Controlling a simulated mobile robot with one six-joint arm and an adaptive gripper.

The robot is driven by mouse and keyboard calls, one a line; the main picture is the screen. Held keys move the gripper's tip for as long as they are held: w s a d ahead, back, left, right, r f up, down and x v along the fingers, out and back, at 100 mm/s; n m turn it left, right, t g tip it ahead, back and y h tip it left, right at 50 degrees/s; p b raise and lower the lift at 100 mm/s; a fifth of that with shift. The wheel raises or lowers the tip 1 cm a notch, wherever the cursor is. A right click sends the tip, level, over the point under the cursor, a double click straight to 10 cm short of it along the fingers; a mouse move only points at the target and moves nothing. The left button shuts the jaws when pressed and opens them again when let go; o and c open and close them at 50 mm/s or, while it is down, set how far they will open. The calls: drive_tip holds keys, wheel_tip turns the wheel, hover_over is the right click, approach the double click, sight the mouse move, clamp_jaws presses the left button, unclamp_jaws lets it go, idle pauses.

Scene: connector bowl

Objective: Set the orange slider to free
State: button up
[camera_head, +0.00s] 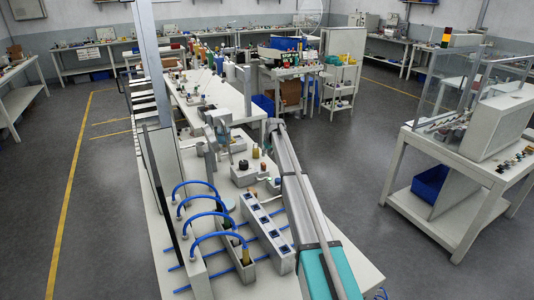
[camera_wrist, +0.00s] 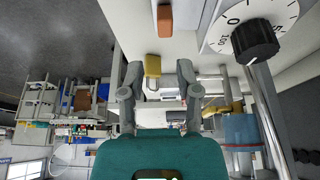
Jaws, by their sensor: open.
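In the wrist view, my gripper (camera_wrist: 158,70) is open, with its two dark fingers apart and nothing held. An orange block (camera_wrist: 164,20), which looks like the slider, is on a pale surface beyond the fingertips, near the top edge. A yellow padlock-like piece (camera_wrist: 153,66) with a metal loop shows between the fingers in the picture. I cannot tell its depth relative to them. The slider's markings and its set position are not readable. In the head view, I cannot make out my gripper or the slider with certainty.
A black knob (camera_wrist: 255,42) on a white numbered dial is right of the orange block. In the head view, blue cables (camera_head: 200,208) arch over the near bench beside a white socket strip (camera_head: 265,230). A blue cup-like part (camera_wrist: 240,130) shows at lower right in the wrist view.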

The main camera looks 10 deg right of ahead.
drive_tip(key=p+v, duration=0.6)
drive_tip(key=v, duration=0.1)
idle(0.8)
drive_tip(key=shift+r, duration=0.1)
idle(0.5)
drive_tip(key=s+a+f+m+g+b, duration=0.1)
drive_tip(key=s+a+f+g, duration=0.1)
drive_tip(key=s, duration=2.5)
drive_tip(key=s+a+f+m+g+h+b, duration=0.1)
drive_tip(key=s+f+m+g, duration=0.1)
drive_tip(key=s, duration=2.6)
drive_tip(key=shift+a+m, duration=0.3)
drive_tip(key=shift+a, duration=0.05)
